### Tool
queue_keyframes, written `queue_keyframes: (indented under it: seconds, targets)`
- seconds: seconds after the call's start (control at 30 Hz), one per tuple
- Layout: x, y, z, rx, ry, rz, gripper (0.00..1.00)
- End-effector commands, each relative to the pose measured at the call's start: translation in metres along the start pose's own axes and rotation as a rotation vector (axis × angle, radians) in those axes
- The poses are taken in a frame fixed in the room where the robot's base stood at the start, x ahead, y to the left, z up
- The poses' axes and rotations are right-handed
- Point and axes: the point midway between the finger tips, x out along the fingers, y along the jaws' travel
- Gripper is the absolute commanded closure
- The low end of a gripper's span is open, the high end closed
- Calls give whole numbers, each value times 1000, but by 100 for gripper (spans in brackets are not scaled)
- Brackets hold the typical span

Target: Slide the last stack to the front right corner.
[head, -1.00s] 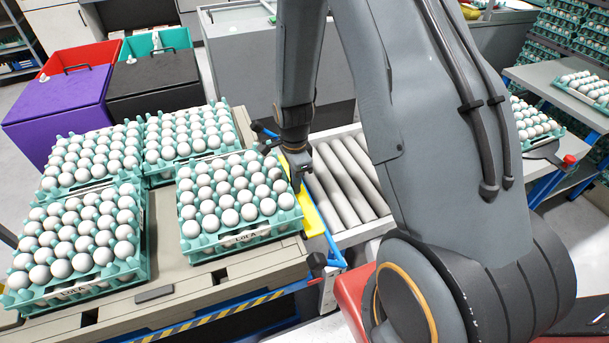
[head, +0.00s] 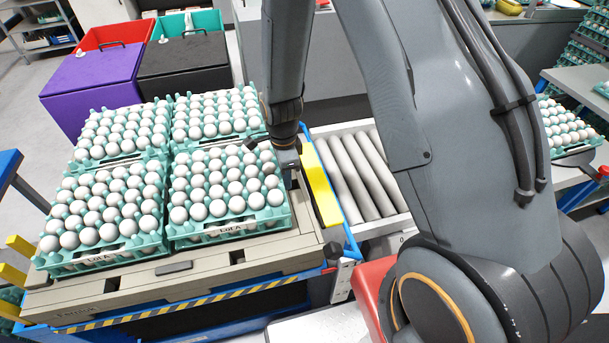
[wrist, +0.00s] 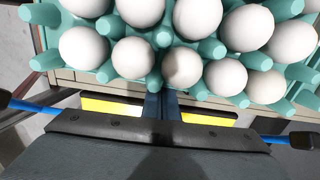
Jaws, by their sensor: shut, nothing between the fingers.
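The front right stack (head: 268,221) is a teal tray of white eggs with a "Lot A" label on its front. It sits on the beige pallet (head: 215,266) close beside the front left stack (head: 100,258), and in front of the back right stack (head: 251,119). A strip of pallet is bare to its right. My gripper (head: 288,162) is shut and empty, low at the stack's right side towards the back. In the wrist view my fingers (wrist: 160,105) point at the teal tray edge (wrist: 125,72); whether they touch is hard to tell.
The back left stack (head: 79,153) completes the group. A yellow bar (head: 321,185) and blue frame edge the pallet's right side, with a roller conveyor (head: 362,175) beyond. Purple (head: 92,88) and black (head: 184,75) bins stand behind.

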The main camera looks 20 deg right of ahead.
Motion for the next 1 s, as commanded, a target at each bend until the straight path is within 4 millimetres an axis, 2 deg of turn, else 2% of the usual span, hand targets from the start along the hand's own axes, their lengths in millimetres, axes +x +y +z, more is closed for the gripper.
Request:
queue_keyframes:
  seconds: [0.1,0.53,0.67,0.8,1.0]
  targets:
    - [0,0,11,-2,0,-1,100]
    - [0,0,7,3,0,0,100]
    - [-1,0,-6,5,0,0,100]
    - [-1,1,-30,2,0,1,100]
    - [-33,-1,-26,-6,-1,-5,100]
